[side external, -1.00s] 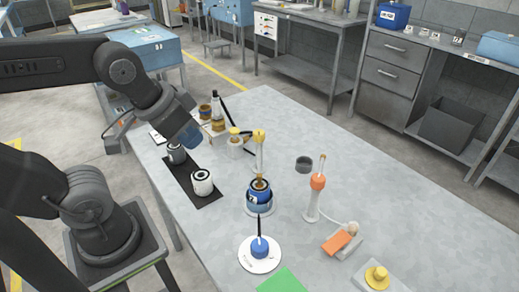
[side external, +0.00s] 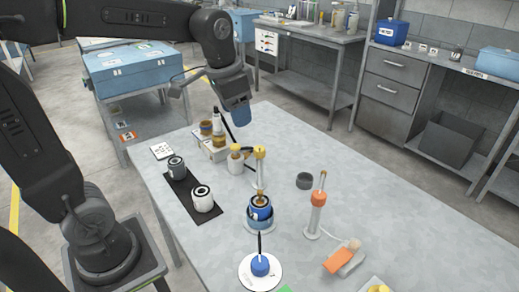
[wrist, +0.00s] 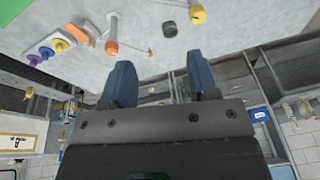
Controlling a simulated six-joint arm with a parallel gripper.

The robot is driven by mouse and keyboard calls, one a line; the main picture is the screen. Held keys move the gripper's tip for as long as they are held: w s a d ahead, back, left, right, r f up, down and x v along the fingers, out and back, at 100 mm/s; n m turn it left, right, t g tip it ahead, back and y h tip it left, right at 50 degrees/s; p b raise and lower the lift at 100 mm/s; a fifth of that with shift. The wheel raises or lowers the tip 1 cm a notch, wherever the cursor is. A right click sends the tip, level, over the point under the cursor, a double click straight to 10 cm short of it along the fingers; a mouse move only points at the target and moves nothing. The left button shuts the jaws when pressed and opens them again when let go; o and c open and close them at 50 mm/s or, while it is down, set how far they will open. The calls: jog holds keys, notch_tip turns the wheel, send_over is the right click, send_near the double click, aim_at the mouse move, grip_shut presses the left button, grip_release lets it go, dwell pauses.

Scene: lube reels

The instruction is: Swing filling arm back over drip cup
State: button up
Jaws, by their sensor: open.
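A dark grey round cup (side external: 304,181), which looks like the drip cup, sits on the table to the right, apart from the nozzle. My gripper (side external: 237,110) is high above the back of the table, empty. In the wrist view its blue fingers (wrist: 160,82) are spread apart, with the grey cup (wrist: 169,28) and a yellow head (wrist: 197,14) beyond them.
An orange-collared post (side external: 318,200) stands right of the blue reel. White and grey reels (side external: 202,196) stand on a black mat at the left. A white disc with a blue knob (side external: 260,268) is in front. Amber jars (side external: 207,130) stand behind.

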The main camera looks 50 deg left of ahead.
aim_at(259, 148)
jog(key=shift+o, duration=0.6)
jog(key=w+a+f+m+g, duration=0.1)
jog(key=w+a+f, duration=0.1)
jog(key=w, duration=0.3)
jog(key=w+a+f+m+g, duration=0.1)
jog(key=w+a+f, duration=0.2)
jog(key=w+a, duration=0.2)
jog(key=shift+w+g, duration=0.4)
jog(key=shift+w, duration=0.3)
notch_tip(259, 148, down, 14)
jog(key=shift+r, duration=0.1)
grip_shut()
